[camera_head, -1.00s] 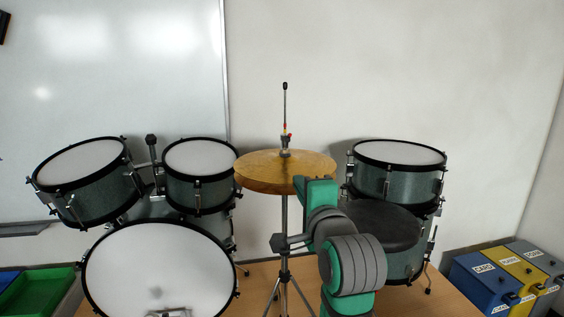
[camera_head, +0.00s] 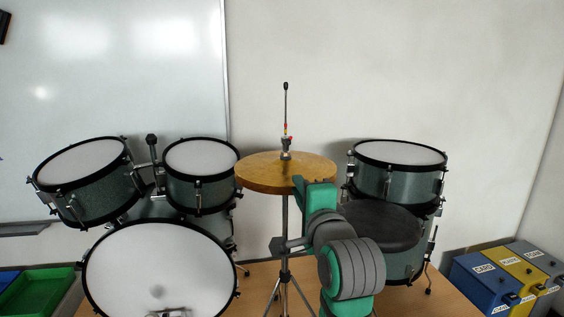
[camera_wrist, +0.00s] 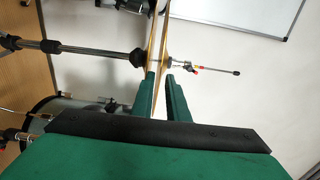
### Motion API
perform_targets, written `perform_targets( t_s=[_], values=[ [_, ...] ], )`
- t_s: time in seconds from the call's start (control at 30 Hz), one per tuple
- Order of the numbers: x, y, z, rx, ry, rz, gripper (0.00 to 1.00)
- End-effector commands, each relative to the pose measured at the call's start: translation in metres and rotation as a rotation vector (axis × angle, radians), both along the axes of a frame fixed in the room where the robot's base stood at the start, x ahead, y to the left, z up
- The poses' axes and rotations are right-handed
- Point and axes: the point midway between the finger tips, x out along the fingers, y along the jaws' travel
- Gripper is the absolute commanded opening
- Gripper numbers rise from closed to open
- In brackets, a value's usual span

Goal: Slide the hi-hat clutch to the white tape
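The clutch also shows in the wrist view (camera_wrist: 190,67), right of the cymbals, which appear edge-on and sideways. A pale gap shows beside the right finger. Contact with the cymbals is unclear.
Toms (camera_head: 198,160) and a bass drum (camera_head: 160,270) stand left. Another drum (camera_head: 398,180) and a dark round seat (camera_head: 385,225) are right of my arm. Labelled boxes (camera_head: 485,280) sit at lower right. The space above the cymbals is clear.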

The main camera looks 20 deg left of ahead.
Motion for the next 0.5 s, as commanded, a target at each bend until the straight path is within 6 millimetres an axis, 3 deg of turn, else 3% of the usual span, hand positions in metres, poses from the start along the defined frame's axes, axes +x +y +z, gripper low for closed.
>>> perform_targets(
  t_s=[0.5],
  values=[
    [-0.034,-0.024,-0.001,0.000,0.002,-0.002,0.19]
  ],
)
